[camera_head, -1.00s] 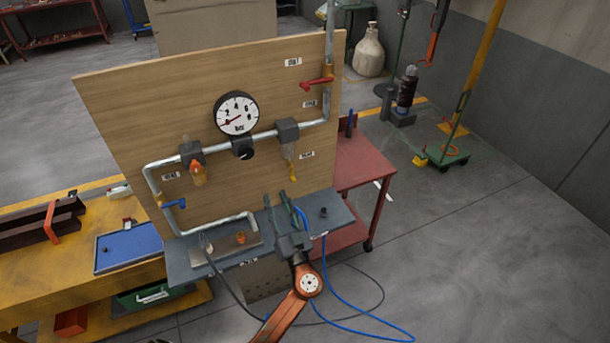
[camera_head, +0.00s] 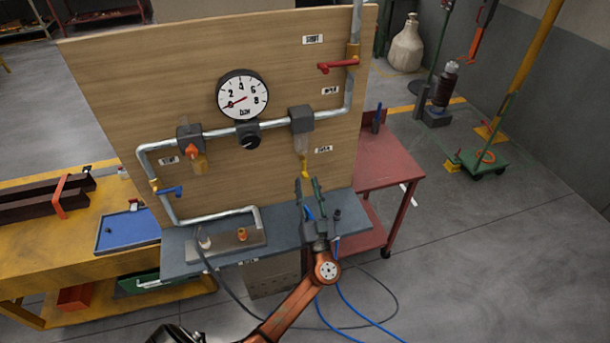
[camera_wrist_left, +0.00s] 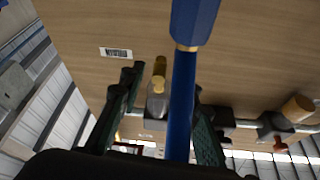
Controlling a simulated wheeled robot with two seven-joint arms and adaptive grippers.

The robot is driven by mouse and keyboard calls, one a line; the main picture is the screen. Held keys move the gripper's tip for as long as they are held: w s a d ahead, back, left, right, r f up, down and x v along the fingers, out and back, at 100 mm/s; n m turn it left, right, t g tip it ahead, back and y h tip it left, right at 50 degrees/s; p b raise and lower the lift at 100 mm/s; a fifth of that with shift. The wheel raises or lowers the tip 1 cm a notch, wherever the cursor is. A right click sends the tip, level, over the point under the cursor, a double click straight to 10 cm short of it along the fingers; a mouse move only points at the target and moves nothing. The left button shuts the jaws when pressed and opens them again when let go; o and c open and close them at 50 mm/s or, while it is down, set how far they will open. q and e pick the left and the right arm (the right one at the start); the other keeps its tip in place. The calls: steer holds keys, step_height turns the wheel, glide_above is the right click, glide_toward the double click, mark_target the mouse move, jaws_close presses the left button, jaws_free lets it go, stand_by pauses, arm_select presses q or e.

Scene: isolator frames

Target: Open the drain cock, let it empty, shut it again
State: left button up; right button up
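A filter bowl (camera_head: 301,145) hangs from the pipe at the right of the wooden panel, with a small yellow drain cock (camera_head: 305,174) at its bottom. My left gripper (camera_head: 308,185) is open and empty just below and in front of it, fingers pointing up. In the left wrist view, which is upside down, the bowl (camera_wrist_left: 156,105) and its brass-yellow cock (camera_wrist_left: 160,66) show between the spread fingers (camera_wrist_left: 163,105), apart from them. Whether the cock is open, and the liquid level, I cannot tell. My right gripper is not recognisable.
A blue rod-like thing (camera_wrist_left: 183,95) crosses the left wrist view close to the fingers. A grey shelf (camera_head: 280,238) runs under the panel. The gauge (camera_head: 243,95) needle points low. Red (camera_head: 340,65) and blue (camera_head: 170,191) valve handles sit on the pipe. Blue hose (camera_head: 345,300) trails on the floor.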

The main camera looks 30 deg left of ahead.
mark_target(305, 174)
arm_select(q)
steer(key=shift+p+x, duration=0.3)
steer(key=shift+x, duration=1.6)
steer(key=shift+c, duration=0.4)
